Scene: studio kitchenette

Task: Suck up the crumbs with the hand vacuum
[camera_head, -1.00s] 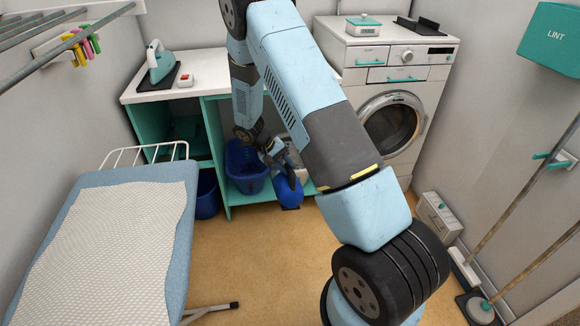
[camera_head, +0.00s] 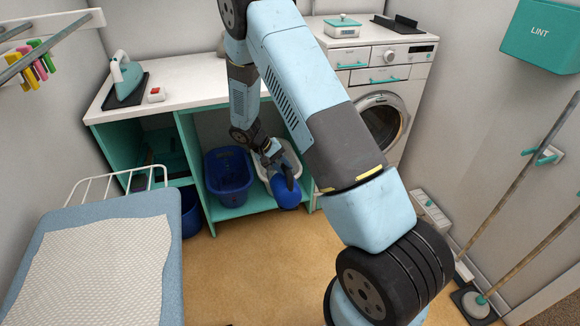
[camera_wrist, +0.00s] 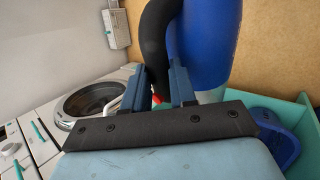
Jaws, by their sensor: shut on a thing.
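The hand vacuum, with a blue body and black handle, shows in the head view (camera_head: 286,196), in front of the low shelf under the counter. It is also large in the wrist view (camera_wrist: 208,45). My gripper (camera_head: 275,160) is shut on its black handle; the fingers show on both sides of the handle in the wrist view (camera_wrist: 163,86). The vacuum's lower end is partly cut off or hidden. I see no crumbs in either view.
A blue basin (camera_head: 212,196) and a white basin (camera_head: 262,173) sit on the shelf by the vacuum. A washing machine (camera_head: 340,75) is right of them, an ironing board (camera_head: 172,240) front left. Brooms lean at the right. The tan floor (camera_head: 240,270) is clear in the middle.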

